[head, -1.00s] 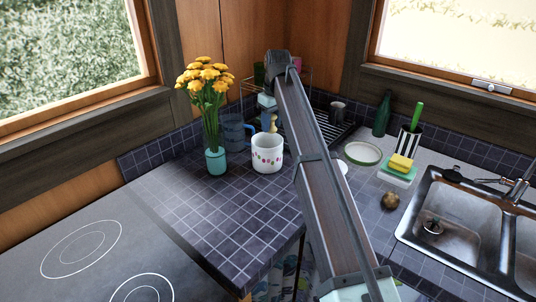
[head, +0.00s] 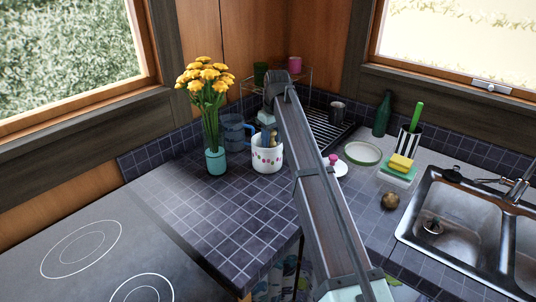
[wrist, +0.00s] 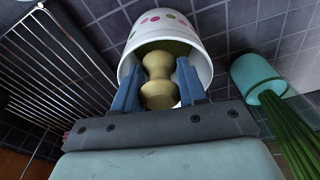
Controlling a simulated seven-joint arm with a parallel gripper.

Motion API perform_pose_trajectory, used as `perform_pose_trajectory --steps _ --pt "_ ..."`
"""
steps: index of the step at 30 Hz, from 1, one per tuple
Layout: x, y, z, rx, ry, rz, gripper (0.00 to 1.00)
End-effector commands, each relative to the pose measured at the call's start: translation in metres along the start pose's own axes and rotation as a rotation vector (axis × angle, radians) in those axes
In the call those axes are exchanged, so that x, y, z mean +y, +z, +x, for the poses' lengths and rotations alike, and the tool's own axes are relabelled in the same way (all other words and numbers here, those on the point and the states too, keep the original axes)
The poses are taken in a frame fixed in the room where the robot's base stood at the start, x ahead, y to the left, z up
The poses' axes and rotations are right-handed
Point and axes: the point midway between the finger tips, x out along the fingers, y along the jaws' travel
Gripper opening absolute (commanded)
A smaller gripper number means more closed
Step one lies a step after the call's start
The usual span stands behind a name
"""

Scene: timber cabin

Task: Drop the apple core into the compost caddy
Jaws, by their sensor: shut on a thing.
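The compost caddy (head: 268,160) is a white pot with coloured dots, upright and open on the dark tiled counter, right of the flower vase. It also shows in the wrist view (wrist: 165,22). My gripper (head: 269,137) is at the caddy's mouth, pointing down. In the wrist view its blue fingers (wrist: 158,84) are shut on the pale yellow apple core (wrist: 157,68), which has a narrow waist. The core's far end is within the rim; I cannot tell whether it touches the wall or bottom.
A teal vase of yellow flowers (head: 215,160) and a blue mug (head: 233,130) stand close left of the caddy. A dish rack (head: 330,130) is behind right. A white lid with a pink knob (head: 334,166) lies to the right, partly behind my arm.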

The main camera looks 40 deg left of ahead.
Motion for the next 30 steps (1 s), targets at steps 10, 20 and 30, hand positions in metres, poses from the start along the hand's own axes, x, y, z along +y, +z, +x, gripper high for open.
perform_pose_trajectory --steps 10,20,30 --pt "0.000 0.000 0.001 0.000 0.000 0.000 0.48" --pt "0.000 0.000 0.001 -0.001 0.000 0.000 0.71" --pt "0.001 0.000 -0.009 0.000 0.000 0.000 0.71"
